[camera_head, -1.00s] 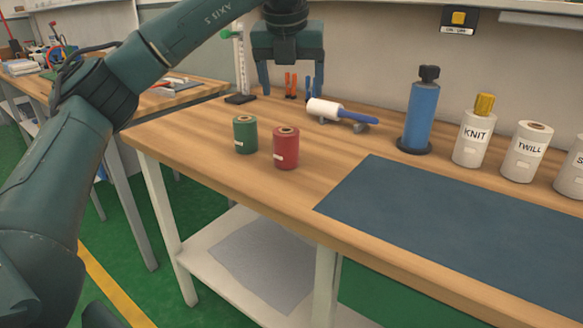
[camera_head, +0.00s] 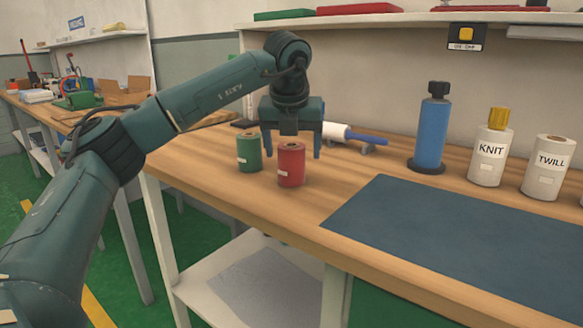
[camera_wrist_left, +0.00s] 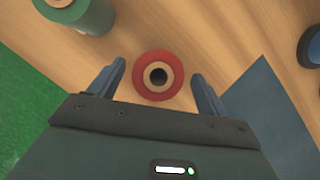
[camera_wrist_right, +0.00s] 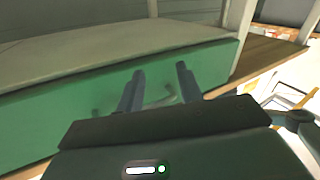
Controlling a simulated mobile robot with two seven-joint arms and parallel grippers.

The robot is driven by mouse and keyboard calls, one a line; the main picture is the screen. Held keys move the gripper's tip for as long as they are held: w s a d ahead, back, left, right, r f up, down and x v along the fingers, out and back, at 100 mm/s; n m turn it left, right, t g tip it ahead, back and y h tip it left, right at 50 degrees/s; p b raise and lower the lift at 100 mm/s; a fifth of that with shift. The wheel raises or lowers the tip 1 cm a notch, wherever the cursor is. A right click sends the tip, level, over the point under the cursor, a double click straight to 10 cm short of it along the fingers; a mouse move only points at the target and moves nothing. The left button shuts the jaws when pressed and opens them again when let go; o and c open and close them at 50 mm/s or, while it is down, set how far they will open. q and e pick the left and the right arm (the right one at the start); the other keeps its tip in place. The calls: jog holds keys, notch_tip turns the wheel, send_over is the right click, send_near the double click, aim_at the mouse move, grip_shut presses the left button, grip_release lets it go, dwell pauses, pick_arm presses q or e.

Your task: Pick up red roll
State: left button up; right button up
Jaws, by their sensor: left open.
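The red roll (camera_head: 291,165) stands upright on the wooden workbench. In the left wrist view its round top with the dark core hole shows the red roll (camera_wrist_left: 152,92) between the two fingers. My left gripper (camera_head: 292,150) is open above and around the roll's upper part, one finger on each side, with gaps visible between fingers and roll. The left gripper also shows in the left wrist view (camera_wrist_left: 158,72). My right gripper (camera_wrist_right: 160,72) is open and empty, away from the bench top, facing a green panel.
A green roll (camera_head: 249,152) stands close left of the red roll. A white roller with a blue handle (camera_head: 352,135) lies behind. A dark mat (camera_head: 450,220) covers the bench's right.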

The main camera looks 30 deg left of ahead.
aim_at(292, 162)
pick_arm(q)
jog(key=x, duration=0.3)
jog(key=b+x, duration=0.1)
jog(key=shift+s+a+f, duration=0.1)
jog(key=shift+s+f, duration=0.05)
jog(key=shift+f, duration=0.2)
jog(key=shift+c, duration=0.3)
jog(key=shift+r, duration=0.1)
jog(key=c, duration=1.2)
